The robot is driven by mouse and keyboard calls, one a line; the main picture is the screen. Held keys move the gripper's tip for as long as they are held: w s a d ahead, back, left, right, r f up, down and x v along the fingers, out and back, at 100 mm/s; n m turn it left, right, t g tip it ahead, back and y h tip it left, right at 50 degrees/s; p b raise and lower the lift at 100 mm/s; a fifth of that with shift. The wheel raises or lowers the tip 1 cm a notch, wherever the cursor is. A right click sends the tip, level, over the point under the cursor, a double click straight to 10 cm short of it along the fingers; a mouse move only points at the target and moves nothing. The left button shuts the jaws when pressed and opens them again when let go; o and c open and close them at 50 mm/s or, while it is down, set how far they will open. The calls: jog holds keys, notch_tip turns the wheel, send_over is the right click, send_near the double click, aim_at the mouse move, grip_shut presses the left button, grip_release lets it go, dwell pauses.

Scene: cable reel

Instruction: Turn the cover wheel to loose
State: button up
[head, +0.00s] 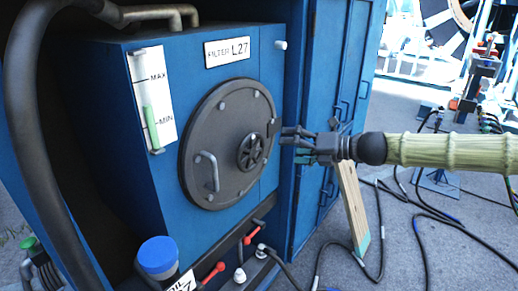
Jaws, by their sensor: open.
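The cover wheel (252,152) is a small dark spoked handwheel on the round grey cover (215,112) of the blue filter box. The cover has a pale curved handle (208,171) at its lower left and looks closed. My gripper (284,140) comes in from the right in the head view, fingers pointing left, just right of the wheel near the cover's right edge. Its fingers are open with nothing between them. It appears apart from the wheel, though the depth gap is hard to judge. No loose or tight marking is readable on the wheel.
A level gauge (153,100) marked MAX and MIN is left of the cover. Red-handled valves (214,272) and a blue-capped container (158,257) sit below. A wooden plank (353,210) leans under my arm. Black cables (425,225) lie on the floor at right.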

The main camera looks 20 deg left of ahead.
aim_at(254, 148)
jog(key=p+x, duration=0.1)
jog(key=x, duration=0.9)
jog(key=shift+a+f, duration=0.2)
jog(key=shift+c, duration=0.4)
jog(key=shift+s+d, duration=0.1)
jog(key=shift+d, duration=0.05)
jog(key=c, duration=0.7)
jog(key=shift+c, duration=0.2)
